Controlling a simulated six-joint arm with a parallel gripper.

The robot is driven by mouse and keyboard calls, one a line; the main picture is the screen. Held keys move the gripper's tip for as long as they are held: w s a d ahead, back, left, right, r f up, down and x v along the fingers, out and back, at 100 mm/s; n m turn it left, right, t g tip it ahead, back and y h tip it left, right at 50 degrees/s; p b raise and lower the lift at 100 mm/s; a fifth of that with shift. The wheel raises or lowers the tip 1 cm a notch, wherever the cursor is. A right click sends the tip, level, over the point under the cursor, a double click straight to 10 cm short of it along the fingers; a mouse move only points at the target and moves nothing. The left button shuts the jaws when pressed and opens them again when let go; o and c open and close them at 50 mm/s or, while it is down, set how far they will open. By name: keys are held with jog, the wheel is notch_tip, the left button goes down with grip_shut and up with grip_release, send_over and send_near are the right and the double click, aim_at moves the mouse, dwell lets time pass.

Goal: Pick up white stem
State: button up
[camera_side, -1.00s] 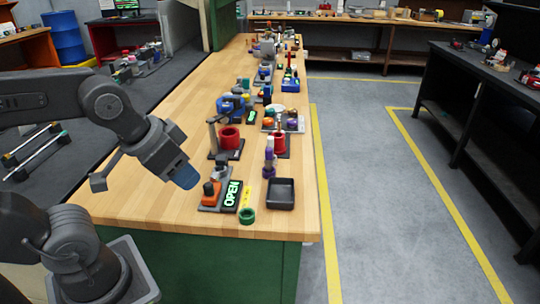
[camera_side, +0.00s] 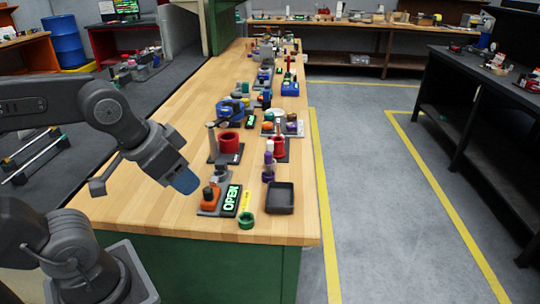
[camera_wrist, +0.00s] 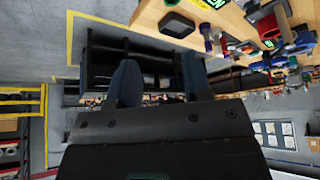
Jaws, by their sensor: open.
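My gripper (camera_side: 186,181) is above the near left part of the wooden bench, beside the orange block (camera_side: 209,197) and the OPEN sign. Its two blue fingers also show in the wrist view (camera_wrist: 160,82), spread apart with nothing between them. A small upright part (camera_side: 268,158), pale at the top and purple below, stands behind the black tray. It may be the white stem, but it is too small to tell. My gripper is to its left and apart from it.
The black tray (camera_side: 280,198) and a green ring (camera_side: 246,221) are near the bench's front edge. A red cup (camera_side: 229,142) and a grey post stand farther back. Many small parts crowd the far bench. Bare wood lies to the left.

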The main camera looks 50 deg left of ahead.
jog(key=shift+o, duration=0.7)
jog(key=n+g+y, duration=0.2)
jog(key=n, duration=0.4)
send_over(271, 149)
jog(key=s+d, duration=0.1)
jog(key=s, duration=0.3)
notch_tip(271, 149, down, 4)
jog(key=x, duration=0.9)
jog(key=shift+w+a+r, duration=0.1)
jog(key=shift+w+a, duration=0.05)
jog(key=shift+x, duration=3)
jog(key=shift+w, duration=0.1)
grip_shut()
